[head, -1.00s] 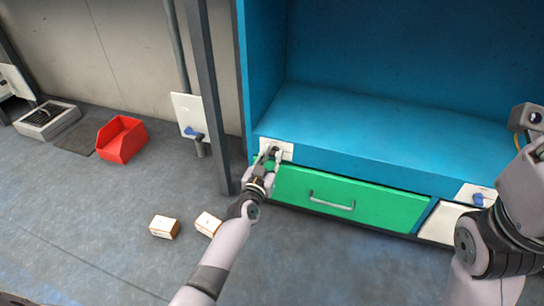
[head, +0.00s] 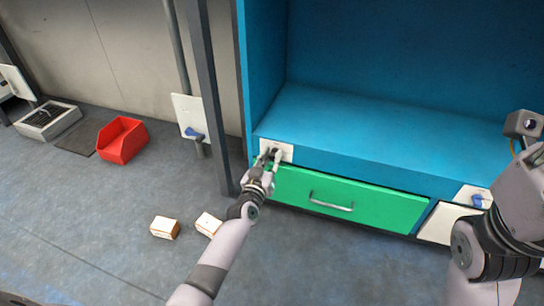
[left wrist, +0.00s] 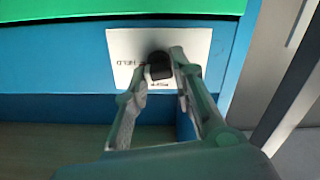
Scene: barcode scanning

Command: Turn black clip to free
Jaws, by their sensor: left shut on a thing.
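The black clip (left wrist: 160,66) sits on a white plate (left wrist: 124,45) with printed lettering, part of which reads HELD. The plate (head: 287,150) is on the blue cabinet's front edge, above the left end of the green drawer (head: 350,200). My left gripper (head: 270,156) is at the plate, its fingers on either side of the clip. In the left wrist view my left gripper (left wrist: 160,68) is shut on the clip, and the fingers hide part of it. My right arm shows at the right edge of the head view, but its fingers are not clearly visible.
A white plate with a blue clip (head: 478,200) is at the cabinet's right. Another blue clip (head: 193,134) is on a plate by the grey post (head: 209,90). Two small boxes (head: 165,227) lie on the floor. A red bin (head: 122,139) stands at the left.

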